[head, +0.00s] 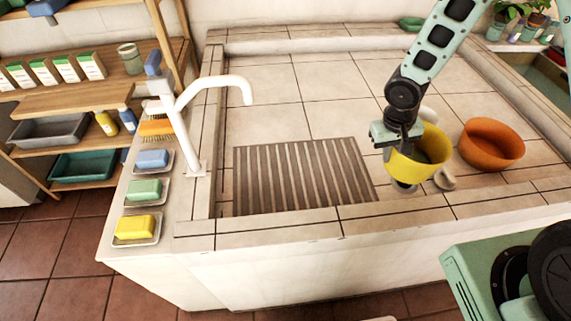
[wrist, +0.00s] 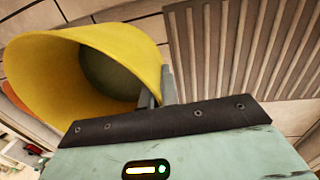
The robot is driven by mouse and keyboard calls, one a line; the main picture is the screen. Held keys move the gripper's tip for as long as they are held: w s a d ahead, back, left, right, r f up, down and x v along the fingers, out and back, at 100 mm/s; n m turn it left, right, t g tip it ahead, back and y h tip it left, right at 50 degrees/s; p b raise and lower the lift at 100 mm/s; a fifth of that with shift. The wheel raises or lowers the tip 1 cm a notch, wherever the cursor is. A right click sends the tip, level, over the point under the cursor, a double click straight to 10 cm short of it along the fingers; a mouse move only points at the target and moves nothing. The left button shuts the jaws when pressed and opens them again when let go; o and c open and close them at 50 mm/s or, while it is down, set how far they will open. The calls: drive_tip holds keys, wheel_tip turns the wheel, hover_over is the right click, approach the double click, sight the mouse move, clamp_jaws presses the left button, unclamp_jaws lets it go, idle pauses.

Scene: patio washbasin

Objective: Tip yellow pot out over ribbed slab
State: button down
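The yellow pot (head: 425,165) is at my gripper (head: 396,143), right of the ribbed slab in the head view. In the wrist view the yellow pot (wrist: 128,45) fills the upper left, its wide mouth toward the camera. A grey finger of my gripper (wrist: 160,90) is against its side near the rim, and my gripper looks shut on the pot wall. The pot's inside shows a dull grey-green area; whether this is contents or its bottom I cannot tell. The brown ribbed slab (head: 300,175) lies on the tiled top and also shows in the wrist view (wrist: 245,45).
An orange bowl (head: 492,143) stands right of the pot. Pale rounded things (head: 446,180) show beside and below the pot. A white tap (head: 185,120) rises left of the slab. Yellow (head: 136,227), green and blue soaps sit on dishes along the left ledge. The slab is bare.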

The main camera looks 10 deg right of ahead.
drive_tip(key=w+a+f+n+y+p, duration=0.15)
drive_tip(key=a+n+p, duration=0.35)
drive_tip(key=a, duration=0.8)
drive_tip(key=w+a+f+n+y+p, duration=0.1)
drive_tip(key=a+n+y+p, duration=0.15)
drive_tip(key=a+p, duration=0.75)
drive_tip(key=r+y+b, duration=0.1)
drive_tip(key=y+b, duration=0.1)
drive_tip(key=y, duration=0.1)
drive_tip(key=d+r+y+b, duration=0.1)
drive_tip(key=r+y+b, duration=0.1)
drive_tip(key=y, duration=0.1)
drive_tip(key=r+y+b, duration=0.1)
drive_tip(key=y+b, duration=0.2)
drive_tip(key=shift+s+d+r, duration=0.1)
drive_tip(key=shift+d+r, duration=0.1)
drive_tip(key=shift+r, duration=0.2)
drive_tip(key=d+y+b, duration=0.1)
drive_tip(key=b, duration=0.2)
drive_tip(key=shift+f, duration=0.1)
